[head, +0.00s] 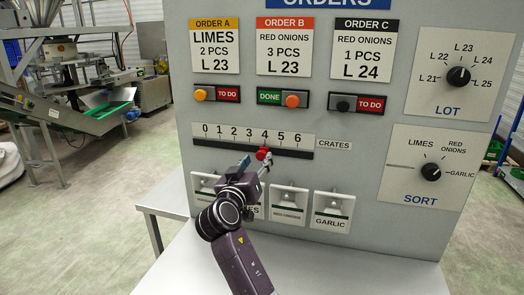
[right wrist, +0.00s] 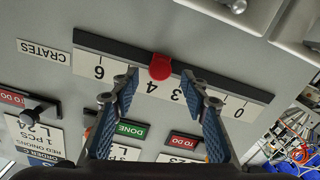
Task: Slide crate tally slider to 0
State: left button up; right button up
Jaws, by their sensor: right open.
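The crate tally slider is a red knob (head: 263,153) on a black horizontal track (head: 215,145) under a scale from 0 to 6. The knob stands at about 4. My right gripper (head: 264,163) is open at the knob, reaching up from below in the head view. In the right wrist view the scene is upside down; the red knob (right wrist: 160,67) shows between the two spread blue-padded fingers (right wrist: 159,82), with a gap on each side. Whether the tips reach around the knob in depth is hard to tell. My left gripper is not in view.
Above the track are order cards and three switches, with an orange knob (head: 292,100) in the middle one. Lot (head: 459,76) and sort (head: 431,172) dials sit at the right.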

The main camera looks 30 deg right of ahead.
aim_at(260, 156)
jog(key=p+x, duration=0.1)
jog(key=x, duration=0.2)
jog(key=shift+w+d+r, duration=0.1)
jog(key=shift+w+d, duration=0.1)
jog(key=shift+d, duration=0.1)
jog(key=shift+w+d, duration=0.4)
jog(key=shift+c, duration=0.3)
jog(key=c, duration=1)
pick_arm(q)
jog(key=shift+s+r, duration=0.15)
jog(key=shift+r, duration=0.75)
pick_arm(e)
grip_shut()
